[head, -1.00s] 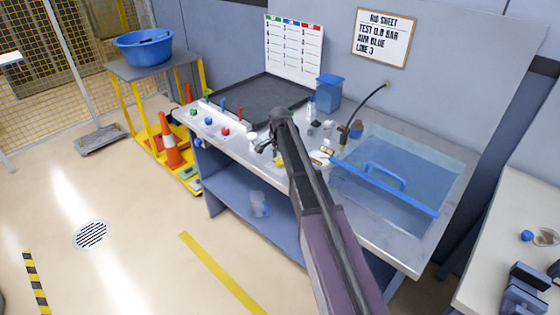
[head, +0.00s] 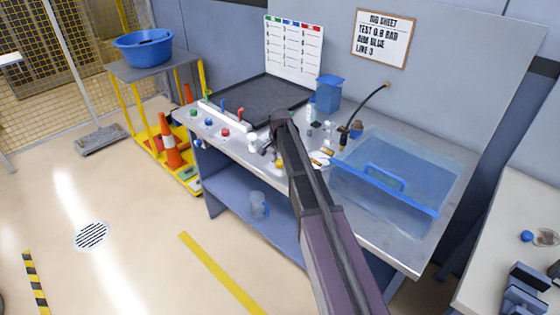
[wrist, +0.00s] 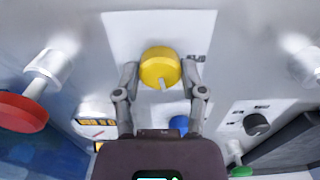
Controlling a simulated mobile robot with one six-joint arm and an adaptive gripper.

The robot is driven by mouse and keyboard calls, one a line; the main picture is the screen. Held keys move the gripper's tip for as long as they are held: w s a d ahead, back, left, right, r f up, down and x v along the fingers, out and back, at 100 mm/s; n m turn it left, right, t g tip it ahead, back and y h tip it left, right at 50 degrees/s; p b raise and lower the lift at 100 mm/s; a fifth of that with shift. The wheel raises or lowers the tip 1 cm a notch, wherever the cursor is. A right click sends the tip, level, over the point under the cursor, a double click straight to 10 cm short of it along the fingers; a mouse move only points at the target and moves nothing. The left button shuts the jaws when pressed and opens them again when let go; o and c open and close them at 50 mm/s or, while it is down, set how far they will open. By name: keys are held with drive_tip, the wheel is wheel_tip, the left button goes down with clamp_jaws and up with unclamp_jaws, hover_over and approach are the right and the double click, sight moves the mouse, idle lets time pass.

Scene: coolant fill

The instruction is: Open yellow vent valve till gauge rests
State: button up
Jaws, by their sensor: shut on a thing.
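The yellow vent valve knob (wrist: 160,66) shows in the upper middle of the wrist view, round, with a pale pointer on its lower edge. My gripper (wrist: 160,74) is shut on it, one finger on each side. In the head view the yellow knob (head: 279,163) is a small patch, mostly hidden by my arm. A white panel lies behind the knob in the wrist view. I cannot pick out the gauge or its needle clearly in either view.
A red knob (wrist: 22,112), a blue knob (wrist: 179,123) and a black knob (wrist: 256,125) are near the gripper. A clear blue tank (head: 410,185) is to the right on the bench. A dark tray (head: 262,98) is at the back left.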

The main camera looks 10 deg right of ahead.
drive_tip(key=n, duration=0.7)
drive_tip(key=shift+s, duration=0.1)
drive_tip(key=n, duration=0.6)
idle(0.5)
drive_tip(key=o, duration=1.1)
drive_tip(key=shift+o, duration=0.2)
drive_tip(key=shift+m, duration=0.3)
